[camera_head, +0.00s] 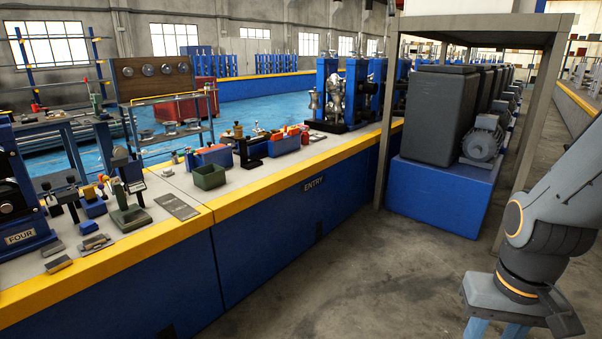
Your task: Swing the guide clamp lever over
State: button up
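A small clamp-like device on a green base (131,217) stands on the bench top at the left. Its upright dark parts (124,163) rise beside a small green-handled piece. A black fixture with brass-coloured parts (241,142) stands further along the bench. I cannot tell which part of these is the guide clamp lever, or how it is turned.
The long blue bench (272,250) has a yellow front edge. A green bin (209,176), blue bins and a flat grey plate (177,206) lie on top. A blue stand marked FOUR (20,237) is at the left. Grey floor (370,275) is clear before the bench; a frame post (385,140) stands beyond.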

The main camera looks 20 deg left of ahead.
aim_at(104, 197)
jog(key=u, duration=0.95)
jog(key=i, duration=0.95)
jog(key=u, duration=0.9)
jog(key=i, duration=1.1)
jog(key=z, duration=0.45)
jog(key=i, duration=0.95)
jog(key=u, duration=0.3)
